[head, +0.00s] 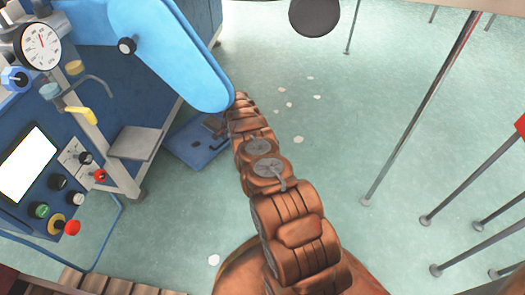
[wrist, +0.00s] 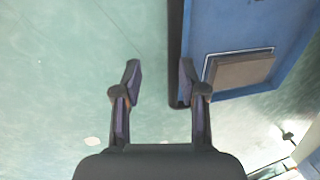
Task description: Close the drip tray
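My gripper (wrist: 160,76) is open and empty in the wrist view, its two dark fingers apart over the green floor. The right finger lies in line with the lower end of a dark upright edge beside a blue machine panel (wrist: 290,60). A grey-brown rectangular plate with a pale rim (wrist: 240,68) shows on that panel, right of the gripper. In the head view a flat grey plate (head: 137,143) juts from the blue machine. I cannot tell which part is the drip tray, nor how far it is open. The gripper is hidden in the head view.
A large light-blue machine arm (head: 180,55) hangs over the far end of my arm. A blue foot pedal (head: 195,142) lies on the floor below it. A control panel (head: 45,175) stands at left. Thin metal legs (head: 420,120) stand at right. The floor (head: 330,110) between is mostly clear.

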